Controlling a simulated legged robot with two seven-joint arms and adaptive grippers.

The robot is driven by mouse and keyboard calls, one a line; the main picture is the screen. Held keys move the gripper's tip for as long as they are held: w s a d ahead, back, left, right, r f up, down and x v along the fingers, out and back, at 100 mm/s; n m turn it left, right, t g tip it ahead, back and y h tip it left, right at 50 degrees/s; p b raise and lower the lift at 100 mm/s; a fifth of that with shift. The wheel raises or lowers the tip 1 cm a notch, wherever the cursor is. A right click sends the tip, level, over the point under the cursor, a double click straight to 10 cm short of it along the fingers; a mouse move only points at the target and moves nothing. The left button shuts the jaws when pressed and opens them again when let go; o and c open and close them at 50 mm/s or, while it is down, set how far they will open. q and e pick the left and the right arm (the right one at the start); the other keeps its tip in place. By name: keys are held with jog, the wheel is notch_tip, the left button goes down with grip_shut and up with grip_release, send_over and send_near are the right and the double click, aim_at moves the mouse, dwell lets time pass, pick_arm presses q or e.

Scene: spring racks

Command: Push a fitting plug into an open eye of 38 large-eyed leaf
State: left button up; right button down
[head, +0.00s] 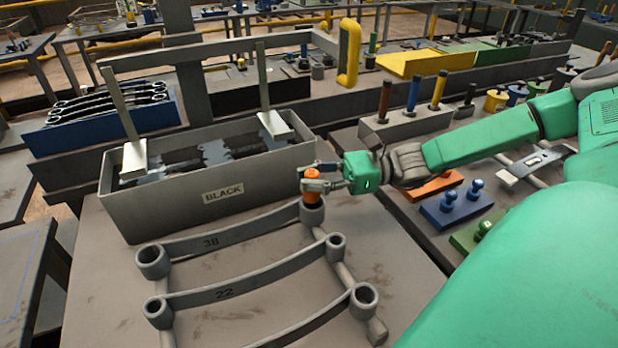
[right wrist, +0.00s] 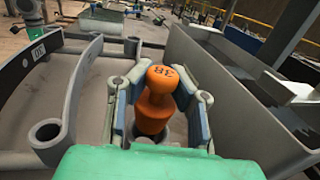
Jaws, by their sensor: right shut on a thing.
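An orange plug (head: 312,190) marked 38 on its head is held upright between the fingers of my right gripper (head: 318,178). In the right wrist view the plug (right wrist: 158,98) stands between the two fingers (right wrist: 160,105). The plug is directly over the right eye (head: 312,212) of leaf 38 (head: 240,236). I cannot tell how far its lower end has entered the eye. The left eye (head: 153,260) of leaf 38 is open and empty. My left gripper is not in view.
Leaf 22 (head: 250,285) lies in front of leaf 38. A grey bin labelled BLACK (head: 222,194) stands close behind the gripper. Blue plugs stand on a blue block (head: 456,210) at right. A grey block (head: 405,125) holds several coloured pegs.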

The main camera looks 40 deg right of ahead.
jog(key=shift+f+b, duration=1.35)
jog(key=shift+f, duration=0.1)
jog(key=c, duration=0.9)
grip_release()
notch_tip(320, 180, up, 7)
jog(key=p, duration=0.7)
jog(key=shift+r, duration=0.1)
